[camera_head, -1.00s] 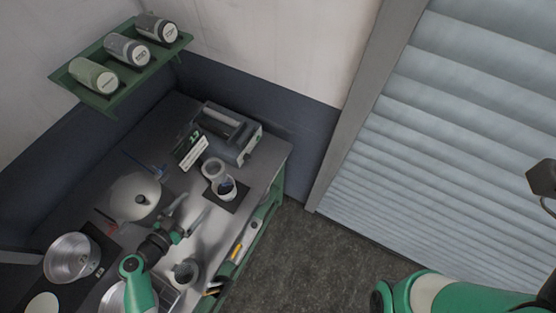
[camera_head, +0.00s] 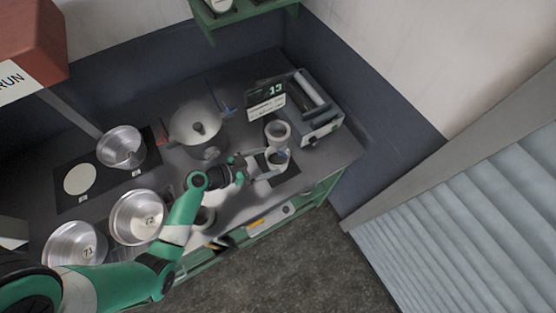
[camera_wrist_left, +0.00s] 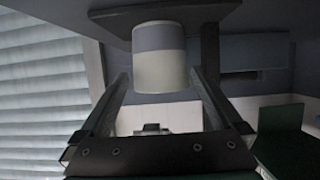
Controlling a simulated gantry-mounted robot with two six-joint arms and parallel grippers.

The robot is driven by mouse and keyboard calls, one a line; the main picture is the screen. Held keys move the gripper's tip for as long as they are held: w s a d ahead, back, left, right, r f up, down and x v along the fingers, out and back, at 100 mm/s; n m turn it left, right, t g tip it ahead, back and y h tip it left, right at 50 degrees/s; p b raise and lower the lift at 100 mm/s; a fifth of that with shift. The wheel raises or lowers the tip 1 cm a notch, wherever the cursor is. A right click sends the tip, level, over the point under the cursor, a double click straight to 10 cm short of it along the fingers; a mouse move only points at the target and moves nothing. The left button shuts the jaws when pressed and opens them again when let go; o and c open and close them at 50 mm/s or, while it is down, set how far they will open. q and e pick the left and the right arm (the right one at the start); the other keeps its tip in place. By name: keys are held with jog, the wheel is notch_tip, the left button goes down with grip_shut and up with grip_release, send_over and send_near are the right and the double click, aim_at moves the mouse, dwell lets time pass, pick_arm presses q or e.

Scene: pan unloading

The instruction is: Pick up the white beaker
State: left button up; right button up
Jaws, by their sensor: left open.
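The white beaker (camera_head: 278,160) stands upright on a small dark mat (camera_head: 291,180) near the right end of the counter. In the left wrist view the beaker (camera_wrist_left: 161,70) is white with a grey band and shows upside down between the fingers. My left gripper (camera_head: 265,165) is open, with its two fingers pointing at the beaker from the left, one on each side of it. In the left wrist view the gripper (camera_wrist_left: 160,80) shows gaps between both fingers and the beaker. My right gripper is not in view.
A second pale cup (camera_head: 277,130) stands right behind the beaker. A display (camera_head: 266,104) and a grey device (camera_head: 318,118) are behind it.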

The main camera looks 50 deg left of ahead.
aim_at(278, 157)
pick_arm(q)
jog(key=x, duration=0.5)
jog(key=shift+f, duration=0.2)
jog(key=c, duration=1.2)
jog(key=shift+r, duration=0.55)
notch_tip(278, 157, up, 3)
jog(key=shift+s+d+f+p, duration=0.1)
jog(key=shift+d+f+p, duration=0.1)
jog(key=shift+p, duration=0.25)
jog(key=d, duration=0.3)
jog(key=s+d+p, duration=0.1)
jog(key=d, duration=0.2)
jog(key=s+d, duration=0.1)
jog(key=d, duration=0.2)
jog(key=shift+s+d+r, duration=0.1)
jog(key=shift+d, duration=0.1)
jog(key=s+d+p, duration=0.1)
jog(key=d+p, duration=0.4)
jog(key=d, duration=0.2)
jog(key=shift+s+d+f, duration=0.2)
jog(key=shift+s+d, duration=0.1)
jog(key=shift+d, duration=0.05)
